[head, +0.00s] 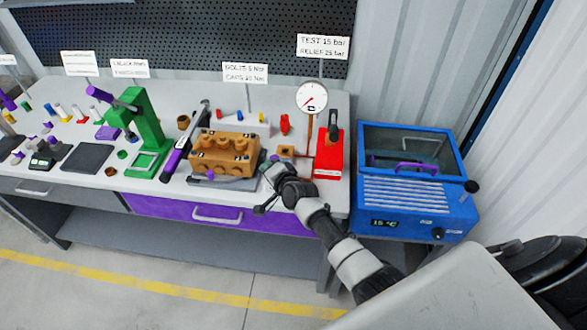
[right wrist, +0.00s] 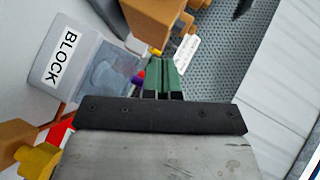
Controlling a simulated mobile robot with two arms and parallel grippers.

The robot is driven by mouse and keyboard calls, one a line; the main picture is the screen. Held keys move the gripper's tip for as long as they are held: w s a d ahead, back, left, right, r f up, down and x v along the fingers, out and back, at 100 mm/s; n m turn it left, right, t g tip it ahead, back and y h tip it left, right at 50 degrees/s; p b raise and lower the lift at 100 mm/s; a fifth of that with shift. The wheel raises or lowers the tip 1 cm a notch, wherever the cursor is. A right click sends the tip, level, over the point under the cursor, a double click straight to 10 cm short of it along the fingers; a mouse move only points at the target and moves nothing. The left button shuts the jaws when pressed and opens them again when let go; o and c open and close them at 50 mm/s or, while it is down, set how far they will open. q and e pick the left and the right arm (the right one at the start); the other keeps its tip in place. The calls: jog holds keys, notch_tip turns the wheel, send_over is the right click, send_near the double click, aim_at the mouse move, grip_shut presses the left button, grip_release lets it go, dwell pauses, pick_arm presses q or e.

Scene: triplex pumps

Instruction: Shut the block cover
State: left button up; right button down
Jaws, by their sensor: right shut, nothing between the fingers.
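A clear grey box-like part with a white BLOCK label (right wrist: 62,58) shows at the left of the right wrist view. I cannot tell whether it is the cover or how far open it stands. The tan pump block (head: 225,152) sits on a grey base on the bench, and a tan part also shows at the top of the right wrist view (right wrist: 152,14). My right gripper (head: 268,168) is just right of the block in the head view. Its green-tipped fingers (right wrist: 163,78) are together and empty, beside the labelled part. My left gripper is out of view.
A red hand pump (head: 329,155) and a gauge (head: 312,97) stand right of my right gripper. A blue tank with a clear lid (head: 410,145) stands beyond the bench end. A green press (head: 150,130) stands left of the block. Signs stand along the back.

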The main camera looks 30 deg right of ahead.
jog(key=s+a+r+p, duration=0.1)
jog(key=s+a+r, duration=0.15)
jog(key=r, duration=0.25)
jog(key=s+a+r+p, duration=0.1)
jog(key=s+r, duration=0.3)
jog(key=r, duration=0.2)
jog(key=s+f+n+g+b, duration=0.25)
jog(key=s+f, duration=0.35)
jog(key=f, duration=0.7)
jog(key=s+f+n+g+b, duration=0.25)
jog(key=s+f, duration=0.45)
jog(key=f, duration=0.6)
jog(key=s+f+n+g+b, duration=0.1)
jog(key=s+f+n+g, duration=0.15)
jog(key=s+f, duration=0.7)
jog(key=s+d+f+n+g+h+b, duration=0.1)
jog(key=s+d+f+n+g+b, duration=0.1)
jog(key=s+f, duration=0.8)
jog(key=s+d+f+n+g+h+b, duration=0.1)
jog(key=s+d+f+n+g+b, duration=0.1)
jog(key=s+f, duration=0.9)
jog(key=s+d+n+g, duration=0.1)
jog(key=s+n+g, duration=0.1)
jog(key=s, duration=0.5)
jog(key=shift+d+n+b, duration=0.35)
jog(key=shift+n+b, duration=0.05)
jog(key=shift+n, duration=0.45)
